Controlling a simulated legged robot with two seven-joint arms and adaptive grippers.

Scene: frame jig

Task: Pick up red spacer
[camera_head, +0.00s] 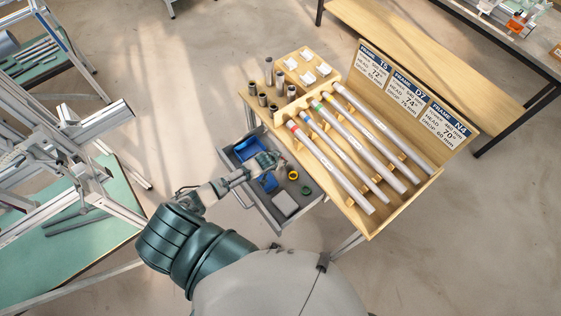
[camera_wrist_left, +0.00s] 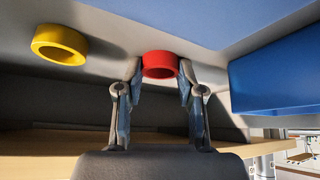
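The red spacer (camera_wrist_left: 160,66) is a short ring in the left wrist view. It rests on the grey drawer floor between my left gripper's (camera_wrist_left: 160,72) two fingertips. One finger stands on each side of the ring, set apart; I cannot tell whether they touch it. In the head view my left gripper (camera_head: 274,161) reaches down into the open drawer (camera_head: 262,203), and I cannot clearly make out the red spacer there. My right gripper is not in view.
The wooden rack (camera_head: 372,231) with several tubes stands to the right. Green-topped benches are at left.

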